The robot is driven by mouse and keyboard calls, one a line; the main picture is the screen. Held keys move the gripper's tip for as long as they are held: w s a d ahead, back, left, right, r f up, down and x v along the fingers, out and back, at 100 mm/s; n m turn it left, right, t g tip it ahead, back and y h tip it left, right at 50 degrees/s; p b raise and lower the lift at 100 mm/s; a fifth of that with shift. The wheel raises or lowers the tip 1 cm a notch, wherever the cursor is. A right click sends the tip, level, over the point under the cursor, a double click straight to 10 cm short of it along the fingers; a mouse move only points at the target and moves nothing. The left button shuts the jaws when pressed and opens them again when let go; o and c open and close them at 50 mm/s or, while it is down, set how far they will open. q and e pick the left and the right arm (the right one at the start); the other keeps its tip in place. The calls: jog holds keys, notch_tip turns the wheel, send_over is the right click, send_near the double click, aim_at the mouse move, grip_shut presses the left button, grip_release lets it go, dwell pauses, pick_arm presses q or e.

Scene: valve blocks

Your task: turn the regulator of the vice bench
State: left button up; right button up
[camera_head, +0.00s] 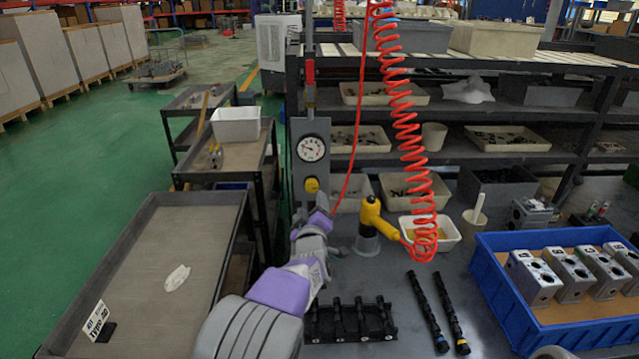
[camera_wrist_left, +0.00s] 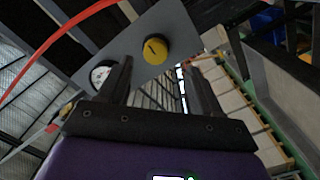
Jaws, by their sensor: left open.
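The regulator is a round yellow knob (camera_head: 311,185) on a grey upright panel (camera_head: 298,170), below a round white gauge (camera_head: 311,149). My left gripper (camera_head: 320,208) is just below and in front of the knob in the head view, and its fingers are small there. In the left wrist view the knob (camera_wrist_left: 155,49) shows its face with a dark mark, beyond the gap between the two spread fingers of my left gripper (camera_wrist_left: 158,72). The fingers are apart, empty and not around the knob. The gauge (camera_wrist_left: 101,75) is partly hidden by one finger. My right gripper is not in view.
A red coiled hose (camera_head: 408,130) hangs right of the panel, and a thin red hose (camera_head: 352,150) passes close beside it. A yellow-and-black tool (camera_head: 372,218) stands on the bench near my left arm. A blue crate (camera_head: 500,298) with metal blocks is at right.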

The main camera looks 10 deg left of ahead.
aim_at(312, 188)
pick_arm(q)
jog(key=shift+r+b+x, duration=0.25)
jog(key=shift+x, duration=1.55)
jog(key=shift+r+b+x, duration=0.2)
jog(key=shift+x, duration=1.6)
jog(key=c, duration=1)
jog(key=shift+c, duration=0.2)
